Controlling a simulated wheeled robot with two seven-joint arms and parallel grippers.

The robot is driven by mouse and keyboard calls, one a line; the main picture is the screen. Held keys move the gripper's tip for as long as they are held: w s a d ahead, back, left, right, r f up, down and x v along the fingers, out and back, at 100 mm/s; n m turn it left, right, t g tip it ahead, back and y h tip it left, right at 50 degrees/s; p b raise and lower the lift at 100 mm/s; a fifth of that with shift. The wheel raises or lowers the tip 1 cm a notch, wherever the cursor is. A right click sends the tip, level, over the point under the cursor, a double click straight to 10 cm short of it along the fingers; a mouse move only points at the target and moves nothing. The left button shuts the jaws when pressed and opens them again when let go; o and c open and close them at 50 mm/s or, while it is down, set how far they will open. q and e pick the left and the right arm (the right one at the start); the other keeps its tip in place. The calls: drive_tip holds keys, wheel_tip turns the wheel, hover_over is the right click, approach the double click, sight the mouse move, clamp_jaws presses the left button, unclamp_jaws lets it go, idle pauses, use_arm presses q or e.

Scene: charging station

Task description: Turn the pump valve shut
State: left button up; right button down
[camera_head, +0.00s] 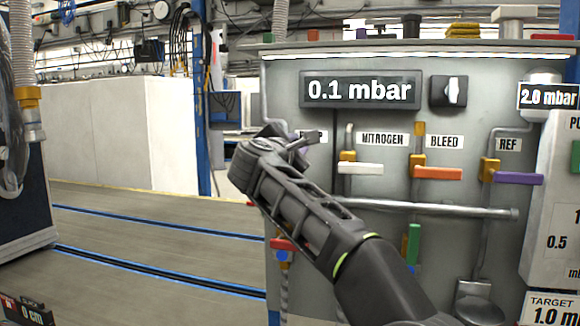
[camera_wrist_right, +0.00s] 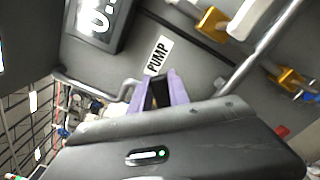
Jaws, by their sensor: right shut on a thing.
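The PUMP label (camera_wrist_right: 158,55) shows on the grey panel in the right wrist view, just beyond my right gripper (camera_wrist_right: 163,92). Two purple finger pieces stand there with a narrow dark gap between them, shut on the pump valve handle. The handle is mostly hidden, so I cannot tell its exact angle. In the head view my right gripper (camera_head: 303,144) reaches up from the lower right to the panel's left side and covers most of the pump valve and its label. The pressure display (camera_head: 360,90) reads 0.1 mbar. My left gripper is not in view.
To the right are the white NITROGEN handle (camera_head: 360,168), orange BLEED handle (camera_head: 437,173) and purple REF handle (camera_head: 518,178), all roughly level. A horizontal pipe (camera_head: 450,209) runs below them. A red handle (camera_head: 283,244) and green handle (camera_head: 414,243) sit lower. Open floor lies left.

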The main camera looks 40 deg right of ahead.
drive_tip(key=shift+s+d+f+m+b, duration=0.2)
drive_tip(key=shift+f+m+b, duration=0.6)
drive_tip(key=shift+m+b, duration=0.7)
drive_tip(key=shift+s+d+f+m+b, duration=0.2)
drive_tip(key=shift+f+m+b, duration=0.6)
drive_tip(key=shift+m+b, duration=0.75)
drive_tip(key=shift+s+d+f+m+b, duration=0.1)
drive_tip(key=shift+s+f+m+b, duration=0.15)
drive_tip(key=shift+f+m+b, duration=1.2)
drive_tip(key=shift+r+n+b, duration=0.4)
drive_tip(key=shift+r+b, duration=0.05)
drive_tip(key=shift+r, duration=0.2)
drive_tip(key=c, duration=1.2)
unclamp_jaws()
drive_tip(key=shift+c, duration=0.2)
drive_tip(key=b+v, duration=0.2)
drive_tip(key=v, duration=0.5)
drive_tip(key=shift+s+a, duration=0.25)
drive_tip(key=shift+a, duration=0.1)
drive_tip(key=shift+r, duration=0.1)
